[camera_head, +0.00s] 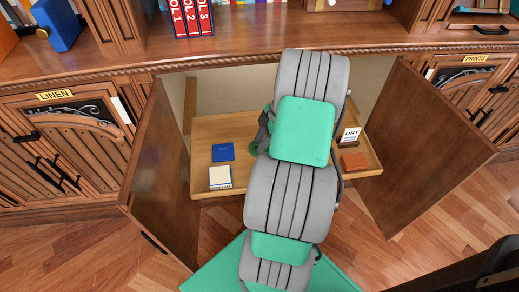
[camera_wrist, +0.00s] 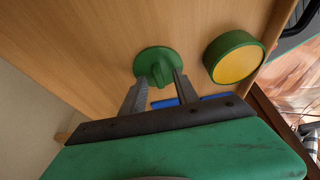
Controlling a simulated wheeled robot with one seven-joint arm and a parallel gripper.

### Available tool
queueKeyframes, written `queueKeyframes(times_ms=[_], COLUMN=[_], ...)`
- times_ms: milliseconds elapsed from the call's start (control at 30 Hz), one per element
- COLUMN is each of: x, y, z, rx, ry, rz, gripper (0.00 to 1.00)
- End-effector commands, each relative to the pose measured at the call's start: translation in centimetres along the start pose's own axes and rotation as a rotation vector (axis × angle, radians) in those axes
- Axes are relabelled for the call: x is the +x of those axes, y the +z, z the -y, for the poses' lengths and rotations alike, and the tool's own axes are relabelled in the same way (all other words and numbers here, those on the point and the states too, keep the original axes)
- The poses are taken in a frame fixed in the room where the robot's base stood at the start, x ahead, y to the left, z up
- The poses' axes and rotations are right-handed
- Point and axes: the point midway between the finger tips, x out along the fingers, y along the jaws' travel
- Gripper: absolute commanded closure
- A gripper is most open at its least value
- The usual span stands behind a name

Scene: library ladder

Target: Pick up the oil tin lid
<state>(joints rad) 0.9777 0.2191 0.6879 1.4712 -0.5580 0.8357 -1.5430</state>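The green round lid (camera_wrist: 158,62) lies on the wooden shelf with its raised grip facing up, in the wrist view. My gripper (camera_wrist: 159,79) is open, with one finger on each side of that grip. I cannot tell whether the fingers touch it. Beside the lid, to the right in the wrist view, stands a green tin (camera_wrist: 222,48) with a yellow top face. In the head view my arm covers most of this spot; only a bit of green (camera_head: 253,147) shows at its left edge, and the tin is hidden.
The pull-out shelf (camera_head: 205,130) sits between two open cabinet doors (camera_head: 163,175). It also holds a blue booklet (camera_head: 223,152), a cream box (camera_head: 220,177), a labelled "DRY" item (camera_head: 350,136) and a reddish-brown block (camera_head: 354,161). Bare shelf lies behind the booklet.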

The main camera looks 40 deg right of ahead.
Motion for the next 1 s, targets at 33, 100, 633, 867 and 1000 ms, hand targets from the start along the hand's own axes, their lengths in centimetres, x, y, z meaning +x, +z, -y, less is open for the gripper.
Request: queueKeyframes(times_ms=[33,100,633,867,1000], x=[0.04,-0.03,-0.07,-0.07,-0.07], y=[0.0,-0.01,0.0,0.0,0.0], z=[-0.05,-0.05,-0.06,-0.06,-0.06], rx=[-0.001,-0.001,-0.001,-0.001,-0.001], ry=[0.001,0.001,0.001,0.001,0.001], rz=[0.001,0.001,0.001,0.001,0.001], gripper=[0.64,0.64,1.0,1.0,1.0])
